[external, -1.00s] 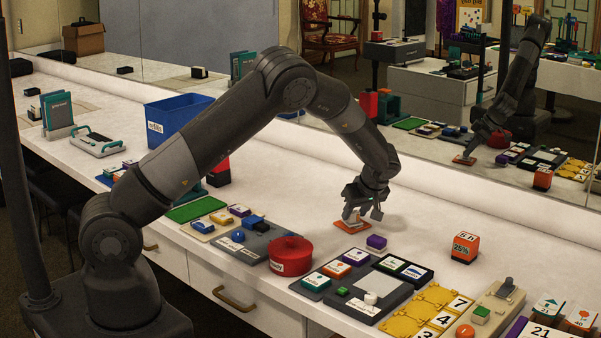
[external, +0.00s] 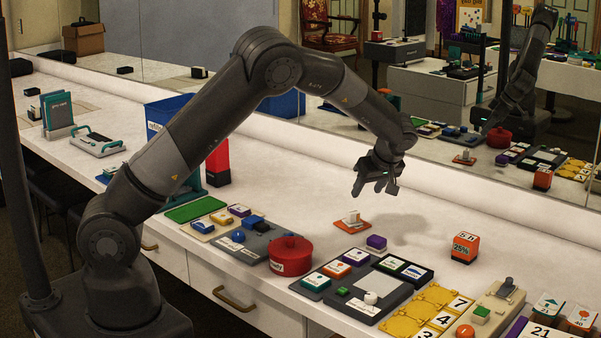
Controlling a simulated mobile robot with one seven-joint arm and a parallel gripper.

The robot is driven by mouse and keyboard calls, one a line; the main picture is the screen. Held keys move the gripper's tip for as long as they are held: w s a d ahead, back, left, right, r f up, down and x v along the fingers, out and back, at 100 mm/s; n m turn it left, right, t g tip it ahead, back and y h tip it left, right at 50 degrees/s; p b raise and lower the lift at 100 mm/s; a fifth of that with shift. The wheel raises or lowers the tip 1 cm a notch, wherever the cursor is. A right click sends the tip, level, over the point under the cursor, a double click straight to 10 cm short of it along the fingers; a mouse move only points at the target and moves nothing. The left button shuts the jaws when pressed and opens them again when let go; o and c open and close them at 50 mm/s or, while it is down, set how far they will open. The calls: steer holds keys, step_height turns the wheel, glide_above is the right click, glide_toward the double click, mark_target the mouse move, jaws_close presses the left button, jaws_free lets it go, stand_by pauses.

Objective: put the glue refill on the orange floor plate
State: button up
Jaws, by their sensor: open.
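The orange floor plate (external: 363,226) lies flat on the white counter, right of the picture's middle. A small whitish piece, which looks like the glue refill (external: 352,216), rests on top of the plate. It is too small to read any label on it. My gripper (external: 374,190) is open and empty, with its fingers pointing down. It hangs in the air above and slightly right of the plate, apart from the piece. Both also show in the mirror behind the counter.
A small purple block (external: 376,242) sits just in front of the plate. A red round pot (external: 290,256) is to the front left, a dark grey tray (external: 330,299) in front. An orange box (external: 465,247) stands to the right. The counter behind the plate is clear.

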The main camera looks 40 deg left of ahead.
steer(key=s+a+r+m+h, duration=0.3)
steer(key=s+a+r, duration=0.2)
steer(key=s+r, duration=0.45)
steer(key=s+a+r+m+h, duration=0.25)
steer(key=s+a+r, duration=0.25)
steer(key=s+r, duration=0.45)
steer(key=s+a+r+m+t, duration=0.1)
steer(key=s+m+t, duration=0.2)
steer(key=s+m, duration=0.5)
steer(key=s, duration=1.3)
steer(key=shift+a+h, duration=0.25)
steer(key=shift+h, duration=0.1)
